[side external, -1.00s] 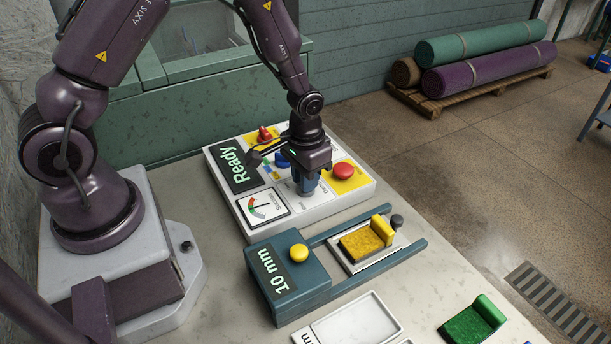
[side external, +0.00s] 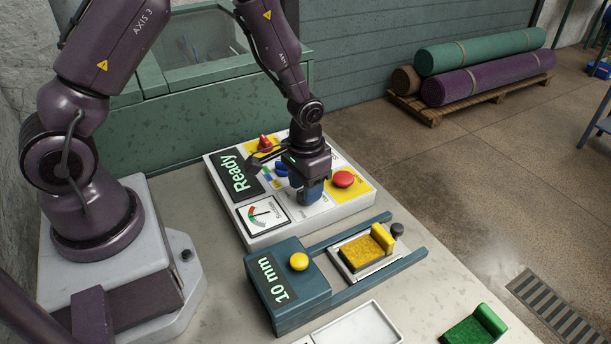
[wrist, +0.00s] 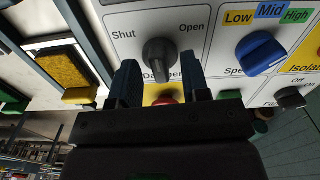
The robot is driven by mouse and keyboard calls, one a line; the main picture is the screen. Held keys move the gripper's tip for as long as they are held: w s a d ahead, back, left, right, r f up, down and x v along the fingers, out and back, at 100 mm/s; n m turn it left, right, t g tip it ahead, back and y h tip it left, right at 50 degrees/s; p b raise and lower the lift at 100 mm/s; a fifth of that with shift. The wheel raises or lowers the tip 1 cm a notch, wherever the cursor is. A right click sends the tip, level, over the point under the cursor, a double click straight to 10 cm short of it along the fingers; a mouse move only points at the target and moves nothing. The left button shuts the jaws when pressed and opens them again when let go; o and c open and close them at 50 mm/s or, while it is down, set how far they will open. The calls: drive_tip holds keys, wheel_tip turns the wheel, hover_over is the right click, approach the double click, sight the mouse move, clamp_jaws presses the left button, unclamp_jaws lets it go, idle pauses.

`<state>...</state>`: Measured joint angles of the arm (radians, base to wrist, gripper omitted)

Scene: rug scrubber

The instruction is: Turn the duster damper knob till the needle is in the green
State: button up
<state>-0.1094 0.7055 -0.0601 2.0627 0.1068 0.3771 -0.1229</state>
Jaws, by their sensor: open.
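The dark damper knob (wrist: 159,60) is on the white panel, between the words Shut and Open in the wrist view. Its grip bar stands about upright there. My gripper (wrist: 158,72) is open, one blue-grey finger to each side of the knob's lower part, with visible gaps. In the side view my gripper (side external: 309,194) is low over the panel and hides the knob. The gauge (side external: 263,214) is at the panel's near left corner. Its needle lies slanted, close to level in the picture; the colour at its tip is too small to tell.
A blue speed knob (wrist: 262,53) sits beside the damper knob. A red button (side external: 343,179) is close to my gripper. The Ready display (side external: 236,174) is on the panel's left. A blue-grey unit reading 10 mm (side external: 287,285) stands in front, with a yellow pad (side external: 362,252).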

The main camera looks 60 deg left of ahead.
sight(294, 204)
wheel_tip(294, 204, up, 13)
idle(0.4)
drive_tip(key=shift+f, duration=0.1)
drive_tip(key=s+d+r+m+t, duration=0.1)
drive_tip(key=s+r+t, duration=0.4)
drive_tip(key=s+r, duration=1)
drive_tip(key=shift+s+d+r+t, duration=0.2)
drive_tip(key=shift+d+r+t, duration=0.1)
drive_tip(key=shift+d+r, duration=0.25)
